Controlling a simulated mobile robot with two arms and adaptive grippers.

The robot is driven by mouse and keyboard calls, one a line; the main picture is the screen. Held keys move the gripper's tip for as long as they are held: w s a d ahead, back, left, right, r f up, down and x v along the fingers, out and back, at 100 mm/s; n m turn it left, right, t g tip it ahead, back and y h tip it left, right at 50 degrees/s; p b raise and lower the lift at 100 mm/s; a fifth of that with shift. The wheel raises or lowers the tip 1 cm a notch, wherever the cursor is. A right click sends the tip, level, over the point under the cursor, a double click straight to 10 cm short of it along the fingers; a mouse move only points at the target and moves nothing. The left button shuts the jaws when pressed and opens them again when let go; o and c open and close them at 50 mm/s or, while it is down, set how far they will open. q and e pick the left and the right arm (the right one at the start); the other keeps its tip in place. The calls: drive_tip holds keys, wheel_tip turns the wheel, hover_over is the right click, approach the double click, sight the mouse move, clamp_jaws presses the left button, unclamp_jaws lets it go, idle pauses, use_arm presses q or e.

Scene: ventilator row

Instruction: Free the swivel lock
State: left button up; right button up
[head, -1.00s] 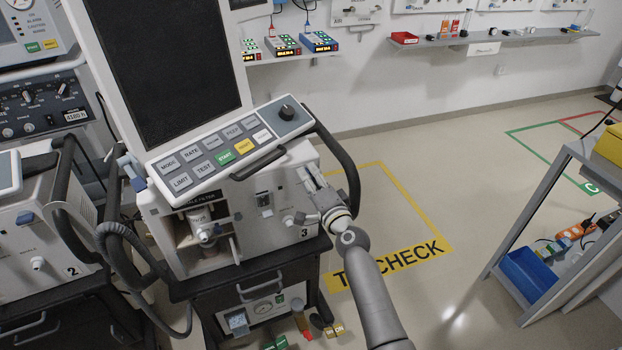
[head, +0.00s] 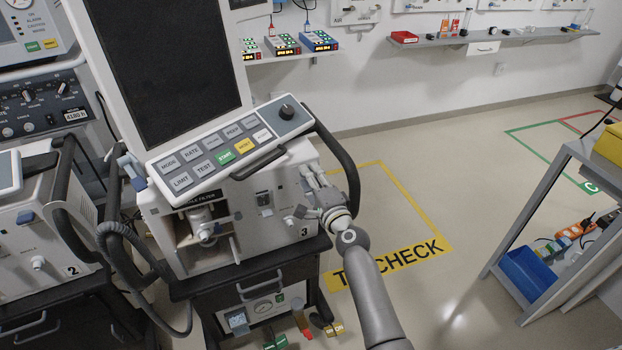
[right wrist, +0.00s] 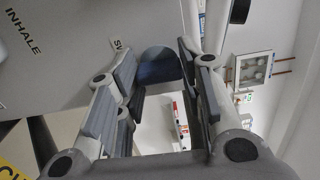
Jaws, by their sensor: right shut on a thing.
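The ventilator marked 3 (head: 262,243) stands on a dark cart in the middle of the head view. My right gripper (head: 312,190) is at its right side, below the button panel. In the right wrist view the swivel lock, a dark blue rounded knob (right wrist: 160,65), sits between the two finger pads of my right gripper (right wrist: 158,80). It is beside a partly hidden label starting with "S". The gripper is shut on this knob. In the head view the gripper hides most of that spot. My left gripper is out of view.
A slanted button panel (head: 225,150) and a dark screen (head: 160,70) rise above my gripper, with a black curved handle (head: 343,165) close to it. Ventilator 2 (head: 30,240) stands at left. A grey shelf cart (head: 545,220) stands at right, with clear floor between.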

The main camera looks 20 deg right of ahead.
drive_tip(key=o, duration=1)
drive_tip(key=shift+s, duration=0.1)
drive_tip(key=s, duration=0.4)
drive_tip(key=s+d, duration=0.1)
drive_tip(key=s, duration=0.6)
drive_tip(key=shift+s+d, duration=0.15)
drive_tip(key=shift+s, duration=0.25)
drive_tip(key=s+a+f+n+g, duration=0.1)
drive_tip(key=s+f+n+g, duration=0.25)
drive_tip(key=f, duration=0.75)
drive_tip(key=s+a+f+n+g, duration=0.2)
drive_tip(key=s+f, duration=0.3)
drive_tip(key=f, duration=0.6)
drive_tip(key=s+a+f+n+g, duration=0.1)
drive_tip(key=s+f+n+g, duration=0.3)
drive_tip(key=f, duration=0.7)
drive_tip(key=s+d+f+n+g, duration=0.1)
drive_tip(key=s+f+n+g, duration=0.25)
drive_tip(key=s+f, duration=1.05)
drive_tip(key=s+d+f+n+g, duration=0.1)
drive_tip(key=s+f+n, duration=0.1)
drive_tip(key=s, duration=0.5)
drive_tip(key=s+d+f+n+g+h, duration=0.1)
drive_tip(key=s+d+f+n, duration=0.1)
drive_tip(key=s, duration=0.6)
drive_tip(key=s+d+f+n+g, duration=0.2)
drive_tip(key=s, duration=0.5)
drive_tip(key=shift+s+d+f+n+h, duration=0.1)
drive_tip(key=shift+s+f+n+h, duration=0.1)
drive_tip(key=shift+s+n+h, duration=0.15)
